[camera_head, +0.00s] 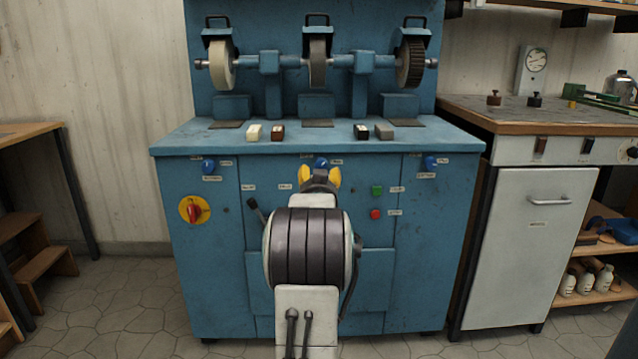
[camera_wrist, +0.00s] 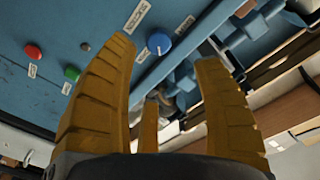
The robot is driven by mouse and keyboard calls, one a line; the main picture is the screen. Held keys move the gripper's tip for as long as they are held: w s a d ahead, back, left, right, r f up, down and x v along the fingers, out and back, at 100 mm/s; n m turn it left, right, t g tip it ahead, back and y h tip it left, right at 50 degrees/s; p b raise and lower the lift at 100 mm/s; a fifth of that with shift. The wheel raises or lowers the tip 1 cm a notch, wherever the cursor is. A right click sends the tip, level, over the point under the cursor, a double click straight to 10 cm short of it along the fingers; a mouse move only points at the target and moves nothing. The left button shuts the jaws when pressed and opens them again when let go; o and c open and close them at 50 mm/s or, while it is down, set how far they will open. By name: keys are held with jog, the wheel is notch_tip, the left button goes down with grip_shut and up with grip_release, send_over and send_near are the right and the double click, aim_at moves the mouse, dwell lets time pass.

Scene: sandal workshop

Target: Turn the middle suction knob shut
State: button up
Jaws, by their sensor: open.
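The middle suction knob (camera_head: 321,163) is small and blue, high on the front panel of the blue grinding machine (camera_head: 220,260). In the wrist view the same knob (camera_wrist: 158,43) shows between the fingertips, with a label beside it. My gripper (camera_head: 320,175) has yellow fingers, spread apart and empty, just below and in front of the knob. In the wrist view my gripper (camera_wrist: 166,52) faces the panel; no finger is seen touching the knob. How the knob's pointer stands is too small to tell.
Similar blue knobs sit at the left (camera_head: 208,167) and right (camera_head: 430,163). A green button (camera_head: 377,190) and a red button (camera_head: 376,213) lie right of my gripper. A black lever (camera_head: 257,210) stands to the left. The machine's tabletop (camera_head: 180,142) overhangs the panel.

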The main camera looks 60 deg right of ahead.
jog(key=shift+v, duration=0.85)
jog(key=n+p, duration=0.2)
jog(key=n, duration=0.7)
send_near(321, 166)
jog(key=x, duration=0.3)
jog(key=shift+w+d+n+b, duration=0.15)
jog(key=shift+w+d+n, duration=0.45)
jog(key=shift+d+n, duration=0.7)
jog(key=shift+w+d+n+b, duration=0.1)
jog(key=shift+w+d+n, duration=0.6)
jog(key=shift+n, duration=1)
jog(key=shift+w+d+n+b, duration=0.15)
jog(key=shift+w+d+n, duration=0.3)
jog(key=shift+d+n, duration=0.9)
jog(key=shift+a, duration=0.2)
